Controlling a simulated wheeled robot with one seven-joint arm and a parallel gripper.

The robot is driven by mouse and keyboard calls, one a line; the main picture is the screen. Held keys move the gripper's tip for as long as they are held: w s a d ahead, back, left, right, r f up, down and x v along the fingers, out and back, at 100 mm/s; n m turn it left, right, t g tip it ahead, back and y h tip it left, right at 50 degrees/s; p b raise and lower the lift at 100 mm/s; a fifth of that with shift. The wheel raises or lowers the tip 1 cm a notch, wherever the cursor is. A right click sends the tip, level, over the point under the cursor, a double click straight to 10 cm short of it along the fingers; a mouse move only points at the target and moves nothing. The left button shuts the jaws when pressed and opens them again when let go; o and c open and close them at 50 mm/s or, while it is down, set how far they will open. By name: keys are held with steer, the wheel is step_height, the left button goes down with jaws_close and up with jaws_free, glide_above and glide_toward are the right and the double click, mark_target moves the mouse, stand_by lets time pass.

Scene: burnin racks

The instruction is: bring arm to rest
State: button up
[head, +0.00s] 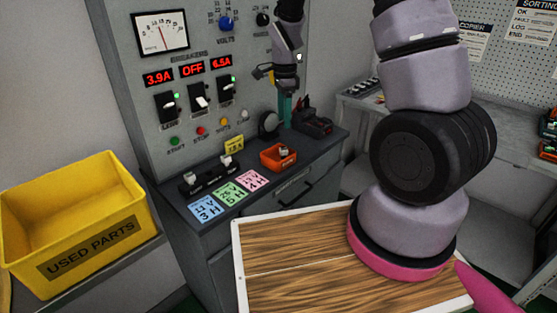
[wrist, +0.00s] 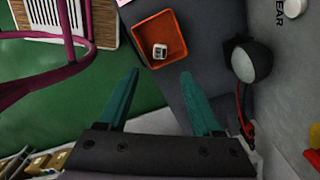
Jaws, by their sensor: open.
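My gripper (head: 287,112) hangs in front of the grey panel at the back of the bench in the head view, teal fingers pointing down. In the wrist view my gripper (wrist: 160,78) has its two teal fingers spread apart, with nothing between them. My arm rises from its pink base at right in the head view and reaches toward the panel. An orange bin (head: 270,163) stands on the bench below and in front of the gripper. It also shows in the wrist view (wrist: 140,27), with a small pale part (wrist: 160,51) inside.
The panel (head: 152,80) carries a meter, red displays, switches and knobs close behind the gripper. A dark lamp-like round thing (wrist: 251,62) is right of the fingers. Coloured cards (head: 230,193) lie on the bench. A yellow used parts bin (head: 90,245) stands left.

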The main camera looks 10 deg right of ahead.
steer(key=shift+r, duration=0.9)
steer(key=s+d+r+n+t+y, duration=0.1)
steer(key=s+d+r+n+t, duration=0.2)
steer(key=r, duration=0.6)
steer(key=s+d+r+n+y, duration=0.1)
steer(key=s+r+n, duration=0.3)
steer(key=r, duration=0.5)
steer(key=s+d+r+n+t, duration=0.1)
steer(key=s+r+n+t, duration=0.1)
steer(key=s, duration=0.5)
steer(key=s+r+n+t, duration=0.2)
steer(key=s+r+n, duration=0.2)
steer(key=s+r, duration=0.3)
steer(key=shift+d, duration=0.4)
